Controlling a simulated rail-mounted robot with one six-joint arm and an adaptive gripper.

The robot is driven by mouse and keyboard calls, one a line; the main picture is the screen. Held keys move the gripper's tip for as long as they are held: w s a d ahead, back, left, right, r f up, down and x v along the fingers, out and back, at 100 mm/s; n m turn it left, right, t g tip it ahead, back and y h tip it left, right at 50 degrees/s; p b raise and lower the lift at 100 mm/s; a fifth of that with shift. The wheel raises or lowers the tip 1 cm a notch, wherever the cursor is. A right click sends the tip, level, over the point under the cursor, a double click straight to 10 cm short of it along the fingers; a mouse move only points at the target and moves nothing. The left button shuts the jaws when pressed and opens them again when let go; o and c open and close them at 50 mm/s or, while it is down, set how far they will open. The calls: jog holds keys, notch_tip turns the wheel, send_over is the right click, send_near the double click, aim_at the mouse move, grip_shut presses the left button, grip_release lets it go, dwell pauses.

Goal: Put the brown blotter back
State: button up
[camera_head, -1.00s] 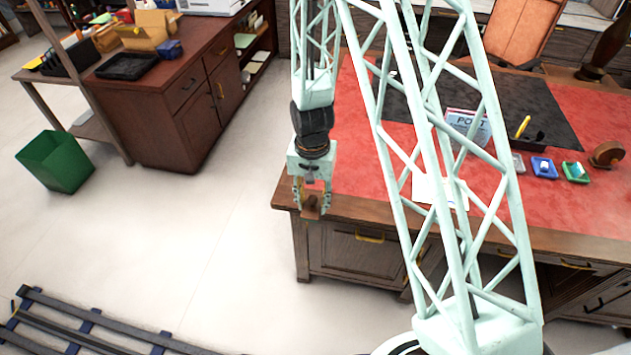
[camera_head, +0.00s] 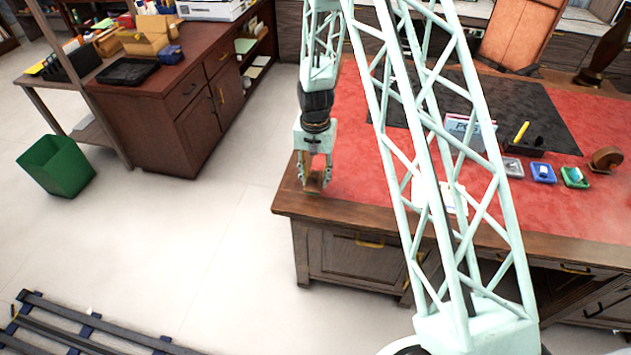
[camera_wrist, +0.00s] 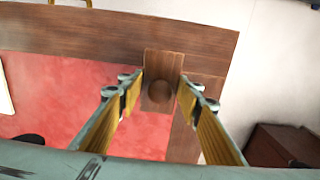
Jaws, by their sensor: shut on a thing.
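The brown blotter is a small wooden block with a round knob; it shows in the wrist view (camera_wrist: 158,97) and, small, in the head view (camera_head: 314,184). My gripper (camera_head: 314,178) is shut on it, with a yellow-padded finger on each side, as the wrist view (camera_wrist: 161,82) also shows. The blotter is over the near left corner of the red leather desk (camera_head: 345,160), by its wooden border. I cannot tell whether its underside touches the desk. The fingers partly cover it in the head view.
On the desk lie a black mat (camera_head: 540,110), a pen holder (camera_head: 524,146), a blue tray (camera_head: 543,173), a green tray (camera_head: 574,177) and a round brown object (camera_head: 606,160). A white paper (camera_head: 455,197) lies near the front. A green bin (camera_head: 56,165) stands left.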

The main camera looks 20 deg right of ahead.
aim_at(315, 182)
jog(key=shift+w+d, duration=0.35)
jog(key=shift+w, duration=0.55)
jog(key=shift+f, duration=0.15)
jog(key=shift+f, duration=1.65)
jog(key=shift+f, duration=0.2)
jog(key=o, duration=0.8)
jog(key=shift+r, duration=0.2)
jog(key=shift+r, duration=6)
